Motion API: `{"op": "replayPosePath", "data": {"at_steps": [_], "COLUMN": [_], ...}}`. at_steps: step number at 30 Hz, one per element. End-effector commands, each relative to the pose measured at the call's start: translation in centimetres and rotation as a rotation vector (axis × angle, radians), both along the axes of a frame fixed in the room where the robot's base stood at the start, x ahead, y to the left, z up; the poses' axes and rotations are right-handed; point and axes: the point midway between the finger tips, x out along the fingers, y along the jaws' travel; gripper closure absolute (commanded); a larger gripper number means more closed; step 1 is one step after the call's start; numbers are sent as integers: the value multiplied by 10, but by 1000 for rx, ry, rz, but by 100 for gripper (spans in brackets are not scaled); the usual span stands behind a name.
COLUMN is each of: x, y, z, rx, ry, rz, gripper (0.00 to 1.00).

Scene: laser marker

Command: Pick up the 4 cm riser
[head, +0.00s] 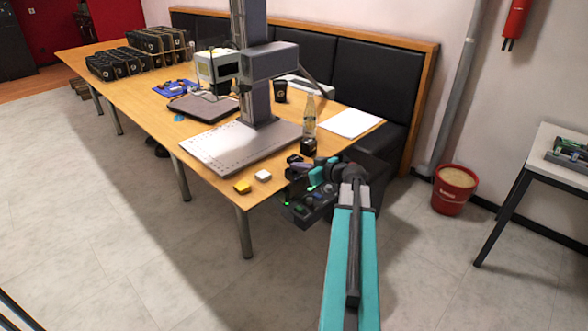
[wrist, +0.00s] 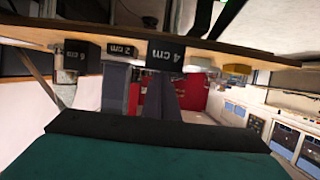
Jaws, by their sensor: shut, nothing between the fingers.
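The 4 cm riser (wrist: 165,55) is a black block with a white label. It stands at the table edge in the wrist view, which shows the table upside down. The 2 cm riser (wrist: 121,50) and the 6 cm riser (wrist: 80,54) are to its left there. In the head view my gripper (head: 318,172) is at the table's near right corner, beside small dark blocks whose labels I cannot read. It is shut and empty, apart from the 4 cm riser. Its fingertips are hard to make out.
A yellow block (head: 242,187) and a white block (head: 263,175) lie near the table's front edge. A clear bottle (head: 309,120) and the laser marker's grey base plate (head: 222,150) are close behind. A red bucket (head: 454,190) stands on the floor at right. The floor before the table is clear.

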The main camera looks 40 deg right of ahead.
Motion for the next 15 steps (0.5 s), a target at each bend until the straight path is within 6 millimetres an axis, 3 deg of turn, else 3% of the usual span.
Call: {"op": "replayPosePath", "data": {"at_steps": [1, 4, 15], "x": [-2, 0, 5], "y": [1, 4, 12], "z": [-10, -10, 7], "rx": [-6, -6, -7], "ry": [21, 21, 17], "rz": [3, 7, 18], "gripper": [100, 100, 100]}}
